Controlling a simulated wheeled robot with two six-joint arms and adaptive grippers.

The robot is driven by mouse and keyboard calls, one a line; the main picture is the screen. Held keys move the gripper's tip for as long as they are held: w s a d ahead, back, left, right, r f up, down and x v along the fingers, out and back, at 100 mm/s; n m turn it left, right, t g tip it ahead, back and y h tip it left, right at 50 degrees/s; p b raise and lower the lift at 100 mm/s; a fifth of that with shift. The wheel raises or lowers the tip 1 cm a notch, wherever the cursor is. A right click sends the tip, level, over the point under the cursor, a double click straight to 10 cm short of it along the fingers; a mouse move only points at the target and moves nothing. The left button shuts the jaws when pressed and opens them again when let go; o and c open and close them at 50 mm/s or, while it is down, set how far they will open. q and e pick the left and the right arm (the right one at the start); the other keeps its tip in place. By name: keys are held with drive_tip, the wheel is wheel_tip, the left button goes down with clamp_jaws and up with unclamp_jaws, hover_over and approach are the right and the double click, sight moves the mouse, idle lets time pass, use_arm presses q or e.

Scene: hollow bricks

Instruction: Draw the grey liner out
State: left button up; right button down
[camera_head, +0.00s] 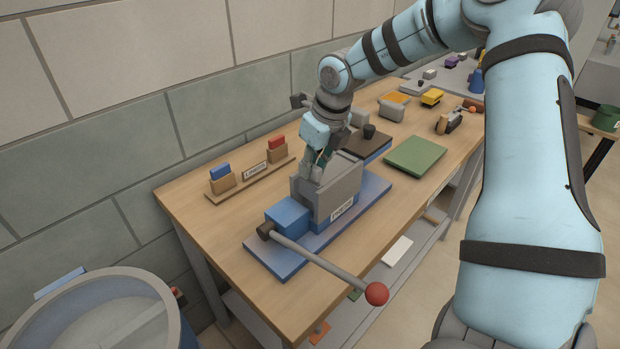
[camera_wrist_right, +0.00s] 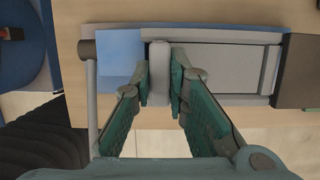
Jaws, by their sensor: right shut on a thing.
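The grey mould box (camera_head: 345,192) stands on a blue base plate (camera_head: 268,264) near the front left of the bench, with a white label on its front. My right gripper (camera_head: 313,176) reaches down at the box's left end. In the right wrist view, the right gripper (camera_wrist_right: 160,82) has its green-padded fingers closed on both sides of an upright grey piece, the grey liner (camera_wrist_right: 158,72). It sits beside a blue block (camera_wrist_right: 119,50), at the left end of the grey box (camera_wrist_right: 215,55). How deep the liner sits cannot be told. My left gripper is not in view.
A lever with a red knob (camera_head: 376,293) juts past the bench's front edge. A wooden rack (camera_head: 240,181) labelled for liners holds a blue and a red piece behind. A green plate (camera_head: 415,155) lies to the right. A round tub (camera_head: 165,305) stands lower left.

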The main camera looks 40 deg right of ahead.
drive_tip(key=shift+r+p, duration=1.4)
drive_tip(key=shift+r, duration=0.85)
wheel_tip(320, 180, up, 5)
drive_tip(key=p, duration=0.3)
drive_tip(key=shift+r, duration=0.1)
drive_tip(key=shift+s+a, duration=0.15)
drive_tip(key=shift+s+a+r+b, duration=0.3)
drive_tip(key=shift+s+a+b, duration=0.15)
drive_tip(key=shift+s+a, duration=0.2)
drive_tip(key=shift+s+a+r+b, duration=0.25)
drive_tip(key=shift+s+a+b, duration=0.25)
drive_tip(key=shift+s, duration=0.3)
drive_tip(key=shift+s+a+r+b, duration=0.3)
drive_tip(key=shift+s+a+b, duration=0.15)
drive_tip(key=shift+s+a, duration=0.2)
